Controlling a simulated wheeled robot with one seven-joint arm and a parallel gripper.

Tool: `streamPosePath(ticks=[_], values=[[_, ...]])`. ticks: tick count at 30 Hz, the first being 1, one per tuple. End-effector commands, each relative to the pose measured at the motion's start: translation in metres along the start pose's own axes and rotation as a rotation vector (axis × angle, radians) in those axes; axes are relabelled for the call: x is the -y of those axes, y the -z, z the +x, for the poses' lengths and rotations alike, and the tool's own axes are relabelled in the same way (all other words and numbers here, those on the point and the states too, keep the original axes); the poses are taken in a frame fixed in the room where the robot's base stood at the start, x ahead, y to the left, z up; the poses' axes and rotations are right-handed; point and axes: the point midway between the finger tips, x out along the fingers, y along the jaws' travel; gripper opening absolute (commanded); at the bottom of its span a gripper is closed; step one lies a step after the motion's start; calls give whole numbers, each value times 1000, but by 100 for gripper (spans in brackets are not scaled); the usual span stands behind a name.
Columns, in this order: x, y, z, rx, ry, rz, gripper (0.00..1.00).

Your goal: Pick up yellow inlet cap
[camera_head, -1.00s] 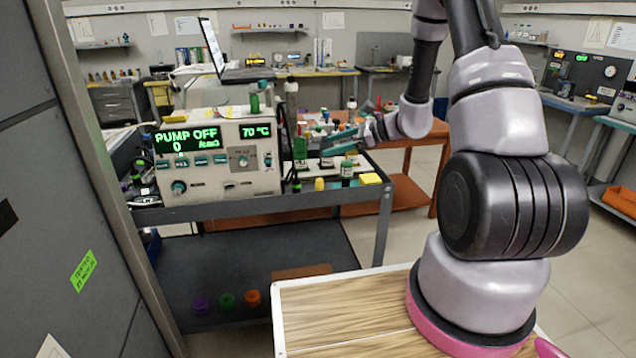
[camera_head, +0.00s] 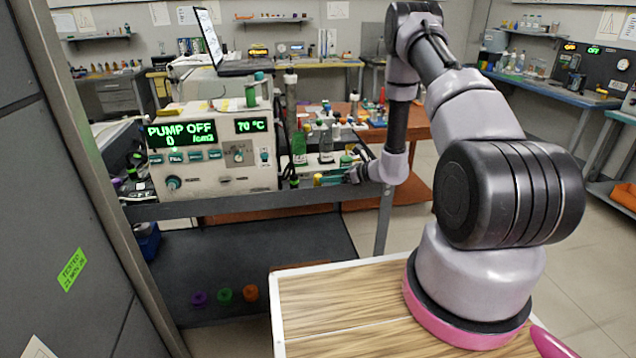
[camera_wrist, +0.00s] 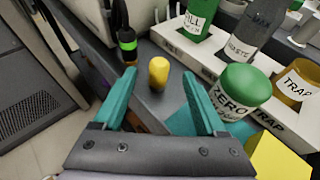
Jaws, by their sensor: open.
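The yellow inlet cap (camera_wrist: 158,73) stands upright on the grey cart top, in the middle of the wrist view. It also shows small in the head view (camera_head: 318,180), just left of my fingers. My gripper (camera_wrist: 160,82) has two teal fingers spread wide, one on either side of the cap in the wrist view. The cap lies near the fingertips and neither finger appears to touch it. In the head view my gripper (camera_head: 330,178) is low at the right end of the cart, beside the bottles.
A green-capped ZERO bottle (camera_wrist: 238,92) stands close to the right finger. A white rack (camera_wrist: 180,46) holds FILL, WASTE and TRAP bottles. A black, green-banded connector (camera_wrist: 127,44) is behind the left finger. A yellow block (camera_wrist: 283,157) is at lower right. The cart's front edge is close.

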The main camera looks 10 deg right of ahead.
Motion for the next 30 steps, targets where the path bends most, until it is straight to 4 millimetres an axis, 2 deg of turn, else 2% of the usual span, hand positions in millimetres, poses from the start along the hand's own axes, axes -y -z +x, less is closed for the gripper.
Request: streamPosePath(ticks=[6, 9, 17, 23, 30], values=[[-1, 1, 34, 1, -3, -1, 74], [-1, 1, 44, 0, -3, -1, 74], [0, 1, 46, 0, -2, 0, 74], [0, 1, 46, 0, -2, 0, 1], [0, 0, 46, 0, -2, 0, 0]])
